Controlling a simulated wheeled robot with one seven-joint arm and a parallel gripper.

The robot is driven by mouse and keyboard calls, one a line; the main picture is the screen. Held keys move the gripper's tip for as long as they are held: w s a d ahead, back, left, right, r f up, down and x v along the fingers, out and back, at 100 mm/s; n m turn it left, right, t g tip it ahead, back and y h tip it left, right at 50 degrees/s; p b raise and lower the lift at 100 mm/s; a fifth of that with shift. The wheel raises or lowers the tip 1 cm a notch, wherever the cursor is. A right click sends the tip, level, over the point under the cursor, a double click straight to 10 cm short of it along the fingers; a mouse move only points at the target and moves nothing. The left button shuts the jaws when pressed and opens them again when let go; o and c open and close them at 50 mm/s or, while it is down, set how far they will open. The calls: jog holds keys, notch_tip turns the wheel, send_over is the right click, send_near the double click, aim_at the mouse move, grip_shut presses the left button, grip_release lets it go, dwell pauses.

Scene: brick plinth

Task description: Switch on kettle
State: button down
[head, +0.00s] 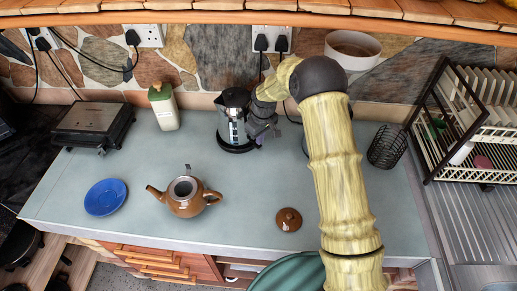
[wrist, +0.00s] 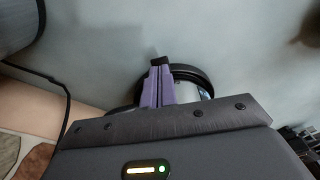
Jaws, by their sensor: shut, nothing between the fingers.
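The kettle (head: 232,122), silver with a black top, handle and base, stands upright on the grey-green worktop near the back wall. My gripper (head: 258,142) is just right of the kettle, low by its base, partly hidden by my own wrist. In the wrist view, the purple fingers of my gripper (wrist: 158,84) are shut together with nothing between them. A black rim with a silver part (wrist: 192,76) shows right behind the fingers, and it looks like the kettle's base. I cannot tell whether the fingertips touch it. No switch can be made out clearly.
A brown teapot (head: 184,197) and a blue plate (head: 105,197) are at the front left. A brown lid (head: 288,219) lies near the front edge. A toaster-like grill (head: 93,124), a cream bottle (head: 163,106), a black mesh cup (head: 386,147) and a dish rack (head: 468,125) stand further back.

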aim_at(259, 147)
jog(key=shift+f, duration=0.8)
jog(key=shift+b, duration=0.3)
jog(key=shift+f+b, duration=0.45)
jog(key=shift+f, duration=0.4)
jog(key=shift+r, duration=0.1)
jog(key=shift+s+d+r+p, duration=0.15)
jog(key=shift+s+d+r, duration=0.15)
jog(key=shift+s+d, duration=0.25)
jog(key=shift+s+d+r+p, duration=0.15)
jog(key=shift+s+d+r, duration=0.1)
jog(key=shift+s+d, duration=0.3)
jog(key=shift+w+a+f, duration=0.1)
jog(key=shift+w, duration=0.05)
